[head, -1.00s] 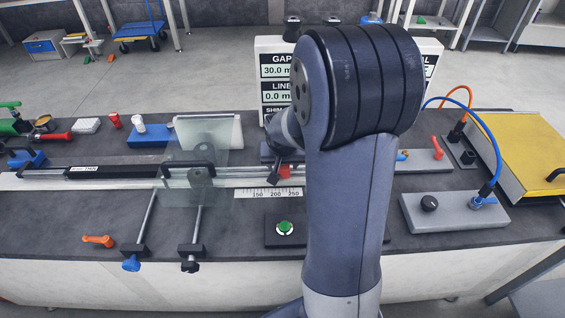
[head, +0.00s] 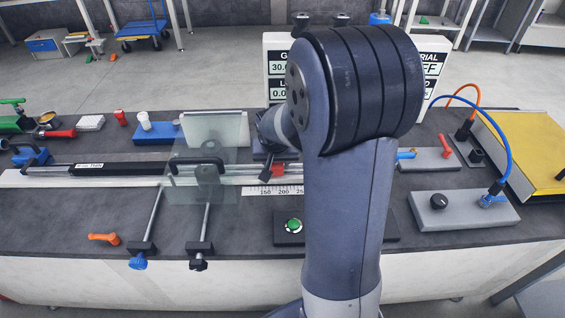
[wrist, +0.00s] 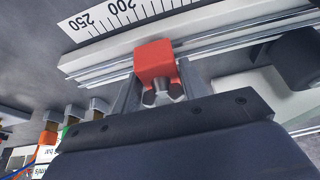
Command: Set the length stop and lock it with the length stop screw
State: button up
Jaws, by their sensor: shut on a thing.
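The red length stop (wrist: 155,58) sits on the pale rail (wrist: 225,45), beside the printed scale (wrist: 135,17). A grey screw (wrist: 161,93) with a lobed head faces my gripper from the stop's near side; I take it for the length stop screw. My gripper (wrist: 157,80) is shut on the stop, one finger on each side. In the head view the stop (head: 278,170) shows as a small red patch beside my gripper (head: 266,172), near the scale (head: 262,191). My arm hides part of the rail and the right end of the scale.
A clear guard plate with a black handle (head: 196,161) stands left of my gripper. A green button box (head: 293,226) sits in front. A grey block with a black knob (head: 438,201) lies to the right. The display panel (head: 277,70) behind is partly hidden.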

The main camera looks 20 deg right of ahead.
jog(key=shift+w+a, duration=0.1)
jog(key=shift+a, duration=0.15)
jog(key=shift+d, duration=0.2)
jog(key=o, duration=1.3)
jog(key=shift+c, duration=0.2)
jog(key=v, duration=1)
jog(key=shift+s+r, duration=0.25)
jog(key=shift+r, duration=0.1)
jog(key=shift+f, duration=0.15)
jog(key=x, duration=1)
jog(key=shift+w+f, duration=0.2)
jog(key=shift+s+d, duration=0.1)
jog(key=shift+d, duration=0.1)
